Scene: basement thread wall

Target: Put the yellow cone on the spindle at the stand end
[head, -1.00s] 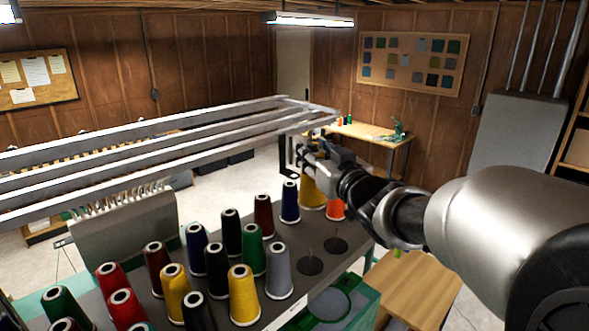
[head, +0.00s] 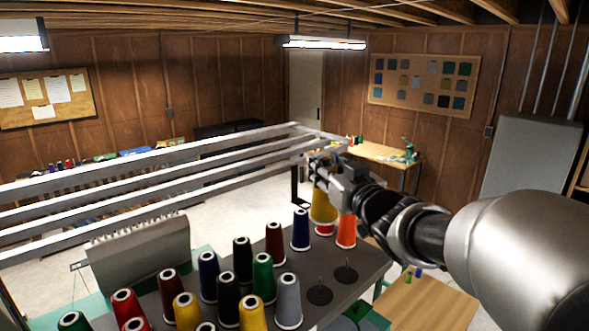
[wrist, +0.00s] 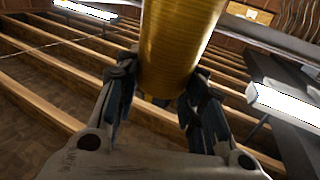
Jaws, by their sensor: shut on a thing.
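The yellow cone (head: 323,207) is in my gripper (head: 326,176), at the far right end of the grey stand (head: 385,258). In the wrist view the yellow cone (wrist: 178,45) fills the space between the two fingers of my gripper (wrist: 163,85), which are shut on it. In the head view its base appears above a red cone, only partly seen; I cannot tell the gap. Two bare spindles on black discs show on the stand: a nearer one (head: 319,295) and a farther one (head: 346,275).
An orange cone (head: 346,231) stands close right of the held cone, a blue cone (head: 300,230) to its left. Several other cones, including a grey one (head: 288,302), crowd the stand to the left. Long grey rails (head: 160,180) run above the stand. A wooden table (head: 430,300) is at right.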

